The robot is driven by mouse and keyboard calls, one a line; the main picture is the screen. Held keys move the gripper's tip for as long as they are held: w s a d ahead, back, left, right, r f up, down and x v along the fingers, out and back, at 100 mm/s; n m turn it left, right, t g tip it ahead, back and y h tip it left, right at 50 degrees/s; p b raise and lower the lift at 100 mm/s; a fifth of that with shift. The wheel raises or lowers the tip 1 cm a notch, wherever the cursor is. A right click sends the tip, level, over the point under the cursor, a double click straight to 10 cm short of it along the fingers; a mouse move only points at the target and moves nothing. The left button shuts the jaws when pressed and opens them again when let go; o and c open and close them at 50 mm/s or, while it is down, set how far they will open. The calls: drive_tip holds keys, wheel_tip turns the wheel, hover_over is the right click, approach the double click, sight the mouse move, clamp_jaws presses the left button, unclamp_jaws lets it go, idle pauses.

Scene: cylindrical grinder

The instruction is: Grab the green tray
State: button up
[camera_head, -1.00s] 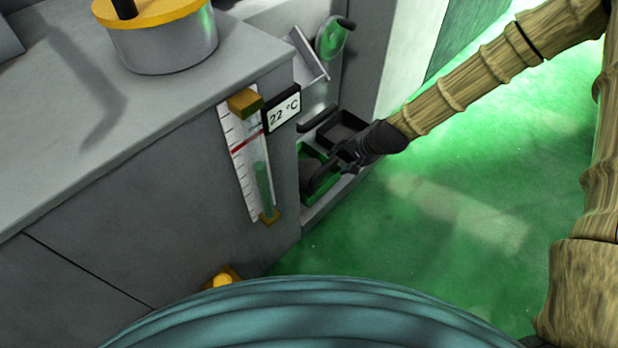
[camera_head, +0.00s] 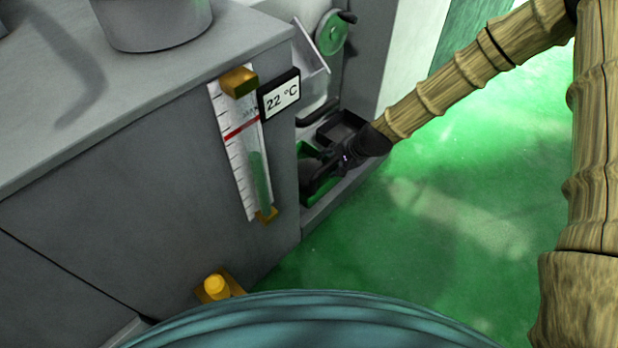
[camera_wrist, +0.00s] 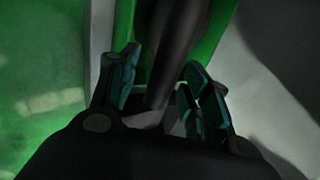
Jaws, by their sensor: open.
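The green tray (camera_head: 308,151) sits in a low recess at the end of the grey machine, mostly hidden behind my gripper in the head view. In the wrist view the green tray (camera_wrist: 215,35) fills the top middle, with a dark bar-like handle (camera_wrist: 178,55) rising across it. My gripper (camera_head: 322,172) is at the tray, its fingers low in the recess. In the wrist view my gripper (camera_wrist: 162,92) is open, one finger on each side of the handle. I cannot tell whether either finger touches it.
A dark empty-looking bin (camera_head: 341,130) is beside the tray, close to my wrist. The machine's grey side wall (camera_head: 150,190) is on the left, with a gauge (camera_head: 240,150) and a 22 °C display (camera_head: 281,95). The green floor (camera_head: 450,220) to the right is clear.

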drive_tip(key=shift+c, duration=0.2)
clamp_jaws()
drive_tip(key=shift+r, duration=0.2)
